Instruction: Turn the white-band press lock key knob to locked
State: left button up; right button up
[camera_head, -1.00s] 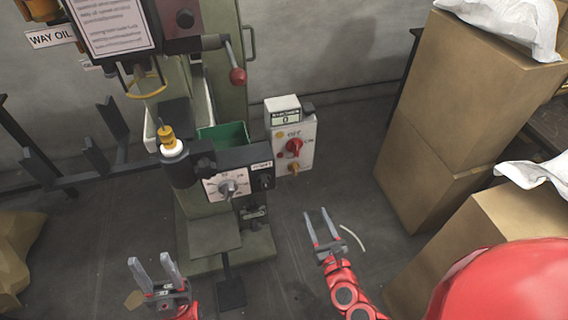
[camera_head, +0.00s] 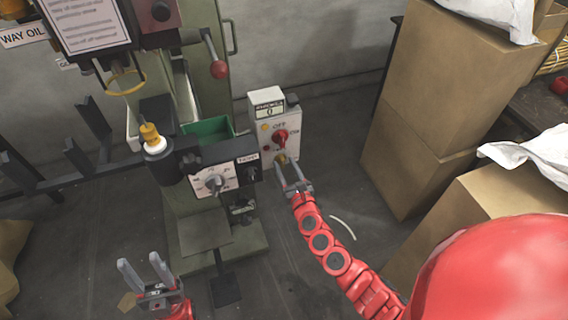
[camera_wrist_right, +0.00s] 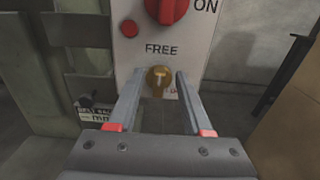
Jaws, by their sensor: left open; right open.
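The brass lock key knob (camera_head: 281,158) is low on the white control box (camera_head: 262,152) of the press with a white band (camera_head: 155,146). In the right wrist view the knob (camera_wrist_right: 159,80) sits under the word FREE, with a pale upright mark on its face. My right gripper (camera_head: 288,168) is open, its fingers pointing at the box, one on each side of the knob in the wrist view (camera_wrist_right: 160,75). Gaps show between knob and fingers. My left gripper (camera_head: 140,264) is open and empty at the lower left, away from the box.
A red OFF/ON switch (camera_head: 281,136) is just above the key knob. A grey dial panel (camera_head: 220,180) juts out left of the box. Tall cardboard boxes (camera_head: 430,100) stand at the right. The floor between press and boxes is mostly clear.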

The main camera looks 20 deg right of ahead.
jog(key=shift+w, duration=0.75)
jog(key=shift+c, duration=0.3)
grip_shut()
